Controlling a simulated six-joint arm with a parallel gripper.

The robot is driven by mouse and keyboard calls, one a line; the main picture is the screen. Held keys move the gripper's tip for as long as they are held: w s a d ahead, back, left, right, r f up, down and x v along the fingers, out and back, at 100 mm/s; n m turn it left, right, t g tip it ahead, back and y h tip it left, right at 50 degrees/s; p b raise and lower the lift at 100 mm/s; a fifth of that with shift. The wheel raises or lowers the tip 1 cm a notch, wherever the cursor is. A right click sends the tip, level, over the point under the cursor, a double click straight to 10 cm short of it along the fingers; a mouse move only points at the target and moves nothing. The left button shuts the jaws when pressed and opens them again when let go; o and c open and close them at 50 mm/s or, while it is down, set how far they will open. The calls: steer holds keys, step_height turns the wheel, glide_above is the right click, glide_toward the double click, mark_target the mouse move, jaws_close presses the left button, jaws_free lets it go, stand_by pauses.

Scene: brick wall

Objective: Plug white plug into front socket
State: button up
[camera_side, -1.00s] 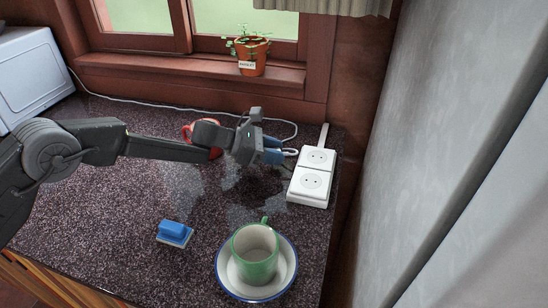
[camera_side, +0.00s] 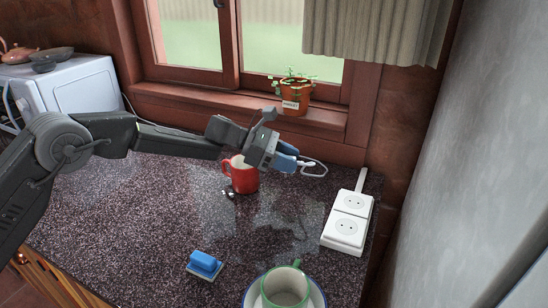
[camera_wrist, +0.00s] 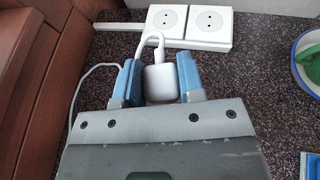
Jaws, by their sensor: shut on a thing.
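The white power strip (camera_side: 328,240) lies at the right of the counter. Its front socket (camera_side: 347,226) is the one nearer the side camera and is empty; it is at the right in the wrist view (camera_wrist: 209,20). The rear socket (camera_side: 354,202) is also empty. My gripper (camera_side: 292,156) is shut on the white plug (camera_wrist: 161,84), which sits between the blue fingers. The plug is held above the counter, left of and behind the strip, apart from both sockets. Its prongs cannot be made out. Its white cord (camera_wrist: 141,40) loops around the plug.
A red mug (camera_side: 244,178) stands below and left of my gripper. A blue sponge (camera_side: 205,263) and a green mug (camera_side: 287,284) on a saucer are in front. A potted plant (camera_side: 295,98) stands on the windowsill. The grey wall is right of the strip. The middle counter is clear.

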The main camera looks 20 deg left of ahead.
mark_target(346, 227)
steer(key=s+d+m+g, duration=0.2)
steer(key=d, duration=0.6)
steer(key=s+d+m+g, duration=0.1)
steer(key=s+d+g, duration=0.15)
steer(key=d, duration=0.55)
steer(key=shift+t, duration=0.45)
steer(key=shift+s+d+f, duration=0.1)
steer(key=shift+f, duration=1.45)
steer(key=shift+s+d+f, duration=0.1)
steer(key=shift+f, duration=1.4)
steer(key=shift+f, duration=0.95)
steer(key=o, duration=1.5)
steer(key=shift+r, duration=0.15)
steer(key=shift+r, duration=3.4)
